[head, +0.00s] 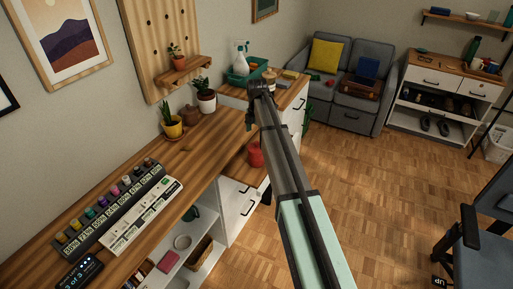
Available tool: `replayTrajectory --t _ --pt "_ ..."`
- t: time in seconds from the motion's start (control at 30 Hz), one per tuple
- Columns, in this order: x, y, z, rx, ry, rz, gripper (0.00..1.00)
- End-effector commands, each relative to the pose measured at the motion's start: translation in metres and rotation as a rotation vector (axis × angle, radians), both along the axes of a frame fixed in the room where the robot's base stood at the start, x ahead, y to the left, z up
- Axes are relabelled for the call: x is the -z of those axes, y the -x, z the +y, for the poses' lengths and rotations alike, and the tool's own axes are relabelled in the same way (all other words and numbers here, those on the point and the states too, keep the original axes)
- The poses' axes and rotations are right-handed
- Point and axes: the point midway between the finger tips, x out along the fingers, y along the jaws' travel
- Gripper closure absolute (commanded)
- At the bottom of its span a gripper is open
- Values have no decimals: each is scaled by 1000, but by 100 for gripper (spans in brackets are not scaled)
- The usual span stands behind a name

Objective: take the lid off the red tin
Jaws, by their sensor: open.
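The red tin (255,155) stands on a lower wooden surface beyond the desk, just left of my arm. It is small in the picture, and its right side is close to or behind my arm. I cannot make out its lid as a separate part. My arm reaches from the bottom right up to the middle. My gripper (250,124) is a small dark shape at the far end of the arm, above the red tin in the picture and apart from it. It is open and appears empty; its fingers are hard to make out.
The wooden desk (150,205) holds a row of colored jars (110,197), a yellow plant pot (172,128) and a white plant pot (205,102). A green tray (240,77) with a spray bottle (240,55) stands behind. Open floor lies right, before a grey sofa (345,110).

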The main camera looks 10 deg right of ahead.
Motion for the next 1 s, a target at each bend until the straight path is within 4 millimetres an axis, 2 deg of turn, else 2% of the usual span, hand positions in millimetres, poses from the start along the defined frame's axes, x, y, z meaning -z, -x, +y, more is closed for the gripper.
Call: replayTrajectory --t 0.4,0.63,0.67,0.8,0.83,0.9,1.0 --pt "44 4 2 0 0 1 0" --pt "47 4 2 0 0 0 0" --pt "47 4 2 0 0 0 4" --pt "47 4 2 0 0 0 53" --pt "47 4 2 0 0 0 61" --pt "48 4 2 0 0 1 72" --pt "49 4 2 0 0 2 78"
